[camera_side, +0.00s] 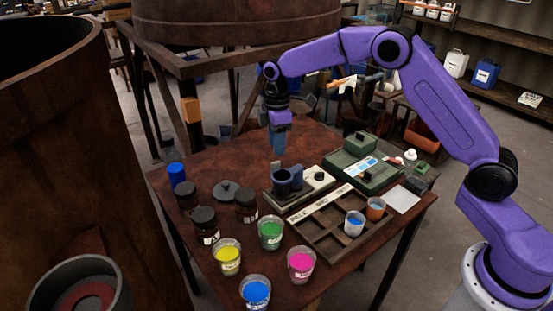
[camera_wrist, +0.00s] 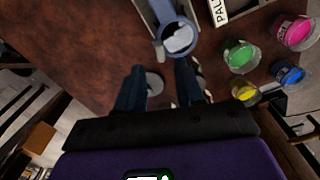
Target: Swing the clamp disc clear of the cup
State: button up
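A small machine on a pale base (camera_side: 270,200) stands mid-table. It carries a dark blue-grey cup (camera_side: 282,184) with an upright part of the same colour beside it. In the wrist view the cup's blue-grey rim (camera_wrist: 159,45) shows at the top, with a pale grey disc (camera_wrist: 179,38) seen within its outline. I cannot tell whether this disc is the clamp disc, or whether it lies over or inside the cup. My gripper (camera_side: 278,152) points down above the table, behind and above the cup. In the wrist view its two dark blue fingers (camera_wrist: 160,72) are apart, with nothing held between them.
Dark jars (camera_side: 204,225), a grey knobbed lid (camera_side: 226,191) and a blue-capped jar (camera_side: 177,175) stand left. Glasses of coloured paint (camera_side: 270,234) stand in front. A compartmented tray (camera_side: 330,232) and green case (camera_side: 362,170) are right. The back left tabletop is clear.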

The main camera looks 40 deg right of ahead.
aim_at(277, 162)
notch_tip(277, 162, down, 6)
jog(key=shift+f, duration=0.1)
dwell(0.4)
grip_shut()
dwell(1.2)
